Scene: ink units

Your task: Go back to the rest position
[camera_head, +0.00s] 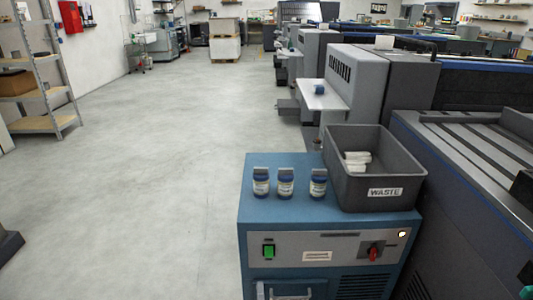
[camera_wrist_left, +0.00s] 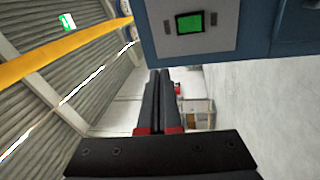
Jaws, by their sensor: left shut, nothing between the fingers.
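My left gripper (camera_wrist_left: 159,75) shows in the left wrist view, its two dark fingers with red bases pressed together and nothing between them. The blue cabinet (camera_wrist_left: 263,35) with its lit green switch (camera_wrist_left: 190,22) fills the top of that view, close beyond the fingertips and apart from them. In the head view the left gripper cannot be made out clearly; a dark shape stands at the lower left edge. My right gripper is in neither view.
The blue cabinet carries three blue-and-white ink jars (camera_head: 286,184) and a grey bin (camera_head: 385,189) labelled WASTE, with white items inside. Grey machines (camera_head: 347,80) line the right. A metal shelf (camera_head: 44,70) stands at the left. The floor (camera_head: 165,160) between is clear.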

